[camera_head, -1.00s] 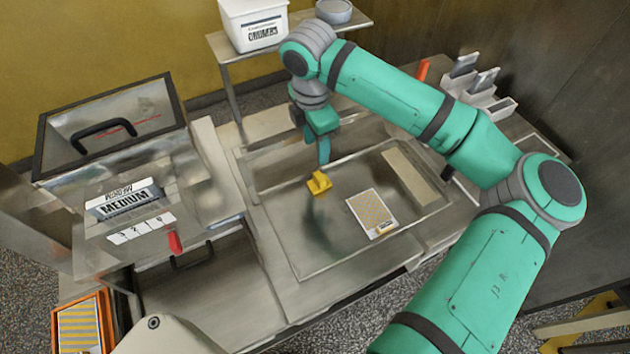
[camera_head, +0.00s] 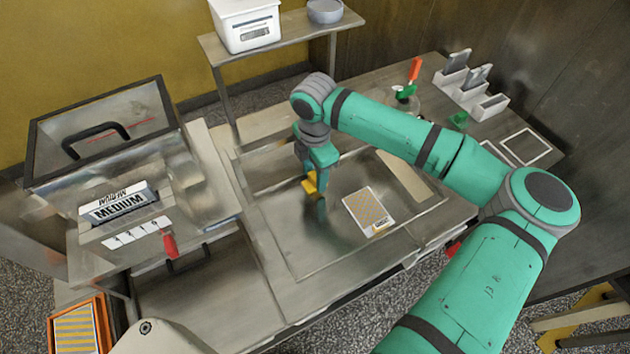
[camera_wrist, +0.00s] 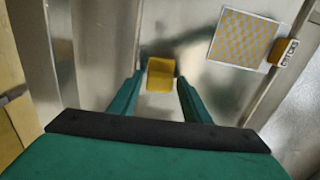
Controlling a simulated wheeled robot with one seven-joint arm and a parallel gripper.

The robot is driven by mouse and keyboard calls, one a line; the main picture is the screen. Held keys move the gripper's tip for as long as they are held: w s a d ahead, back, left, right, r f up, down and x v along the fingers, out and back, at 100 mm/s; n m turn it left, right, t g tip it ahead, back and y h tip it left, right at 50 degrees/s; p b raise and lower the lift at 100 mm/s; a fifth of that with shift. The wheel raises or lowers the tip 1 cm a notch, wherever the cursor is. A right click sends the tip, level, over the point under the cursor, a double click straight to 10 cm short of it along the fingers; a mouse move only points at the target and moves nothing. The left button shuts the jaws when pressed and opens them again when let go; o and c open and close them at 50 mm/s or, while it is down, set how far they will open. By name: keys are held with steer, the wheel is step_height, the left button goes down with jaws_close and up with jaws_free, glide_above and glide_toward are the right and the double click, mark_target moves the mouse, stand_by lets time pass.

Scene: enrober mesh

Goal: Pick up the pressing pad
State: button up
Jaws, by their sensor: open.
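The pressing pad looks to be the small yellow block (camera_head: 310,184) on the steel tray in the head view, partly hidden by my gripper (camera_head: 316,186). In the wrist view the yellow block (camera_wrist: 160,74) lies between the tips of my two green fingers (camera_wrist: 158,82). The fingers are spread, with a gap on each side of the block. I cannot tell how high the fingertips are above the tray.
A patterned yellow-and-grey card (camera_head: 369,211) lies on the tray (camera_head: 290,240) to the right. A machine with a MEDIUM label (camera_head: 118,205) stands at left. A white tub (camera_head: 245,25) is on the back shelf. Phone-like items in white holders (camera_head: 470,85) stand at back right.

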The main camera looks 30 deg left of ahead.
steer(key=shift+f, duration=0.55)
steer(key=c, duration=0.8)
steer(key=shift+c, duration=0.2)
steer(key=shift+r, duration=0.1)
steer(key=shift+r, duration=0.45)
step_height(320, 180, up, 2)
steer(key=shift+s+r, duration=0.1)
steer(key=shift+r, duration=0.15)
steer(key=s+d+r, duration=0.4)
steer(key=s+r, duration=0.5)
steer(key=s, duration=0.4)
steer(key=shift+s+r, duration=0.15)
steer(key=shift+r, duration=0.1)
